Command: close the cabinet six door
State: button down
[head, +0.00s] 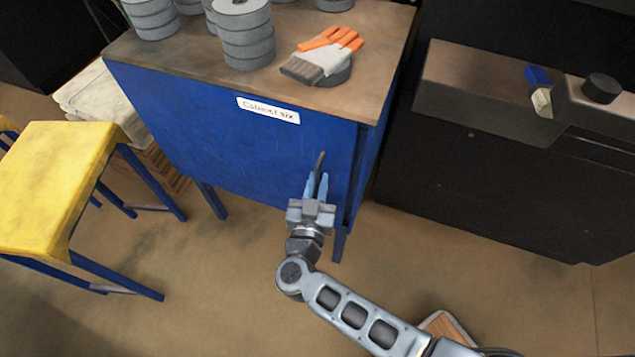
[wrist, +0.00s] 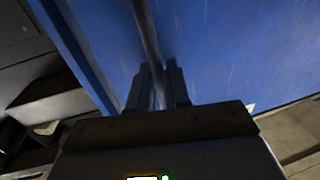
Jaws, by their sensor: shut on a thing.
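The cabinet six door (head: 255,150) is the blue front panel under a white label reading "Cabinet six" (head: 268,110). It looks flush or nearly flush with the cabinet; I cannot tell whether a small gap remains at its right edge. A thin dark upright handle (head: 320,160) is near the door's right side. My gripper (head: 316,186) is at the handle, its fingers shut on it. In the wrist view, the handle (wrist: 148,35) runs down between the two fingers (wrist: 158,80), with the blue door (wrist: 225,60) close behind. The fingers hide the handle's lower part.
The brown cabinet top (head: 190,58) carries stacks of grey discs (head: 243,35) and orange-and-white gloves (head: 325,55). A yellow stool (head: 55,180) stands at left. A dark machine (head: 500,180) stands at right. Brown floor (head: 190,280) is open in front.

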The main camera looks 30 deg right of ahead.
jog(key=shift+s, duration=0.1)
jog(key=shift+s+d+p, duration=0.65)
jog(key=shift+s+p, duration=0.1)
jog(key=shift+p, duration=0.05)
jog(key=c, duration=1.3)
grip_release()
jog(key=shift+s, duration=0.1)
jog(key=shift+o, duration=0.2)
jog(key=v, duration=0.7)
jog(key=shift+s+a, duration=0.25)
